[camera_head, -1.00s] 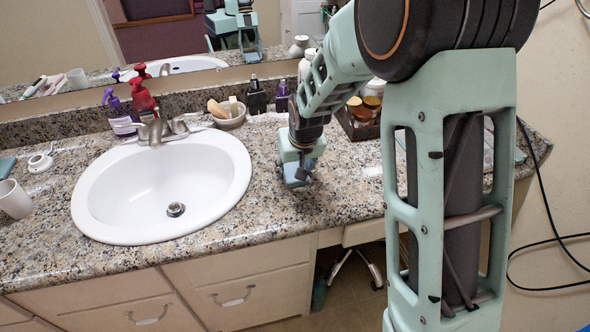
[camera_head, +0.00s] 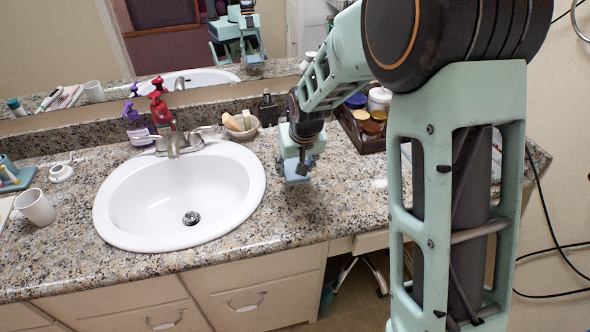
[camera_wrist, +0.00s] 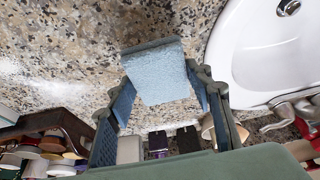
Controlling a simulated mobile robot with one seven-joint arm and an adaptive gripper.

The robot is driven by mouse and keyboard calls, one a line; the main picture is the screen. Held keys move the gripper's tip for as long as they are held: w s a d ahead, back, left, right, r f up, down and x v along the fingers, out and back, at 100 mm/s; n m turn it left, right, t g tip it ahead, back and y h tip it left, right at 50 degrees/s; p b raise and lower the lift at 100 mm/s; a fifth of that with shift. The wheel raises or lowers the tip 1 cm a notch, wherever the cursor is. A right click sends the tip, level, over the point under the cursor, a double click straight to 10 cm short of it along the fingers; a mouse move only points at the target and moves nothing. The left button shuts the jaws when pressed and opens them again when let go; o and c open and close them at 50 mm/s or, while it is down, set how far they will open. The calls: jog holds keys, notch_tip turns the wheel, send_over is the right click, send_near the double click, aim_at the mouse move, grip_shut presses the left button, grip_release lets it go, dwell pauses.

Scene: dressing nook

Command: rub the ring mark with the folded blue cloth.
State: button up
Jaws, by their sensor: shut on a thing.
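My gripper (camera_head: 298,160) is over the granite counter to the right of the sink and points down. It is shut on the folded blue cloth (camera_head: 297,173). In the wrist view the light blue cloth (camera_wrist: 160,80) sits between the fingers, with speckled granite beyond it. I cannot tell whether the cloth touches the counter. I cannot make out the ring mark in either view; the speckled stone or the gripper may hide it.
The white sink (camera_head: 125,215) is left of my gripper. A tray of jars (camera_head: 372,145) stands at the back right. A white cup (camera_head: 36,207) is far left. Counter in front is clear.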

notch_tip(320, 180, up, 2)
jog(key=shift+p, duration=0.45)
jog(key=shift+r, duration=0.1)
dwell(0.3)
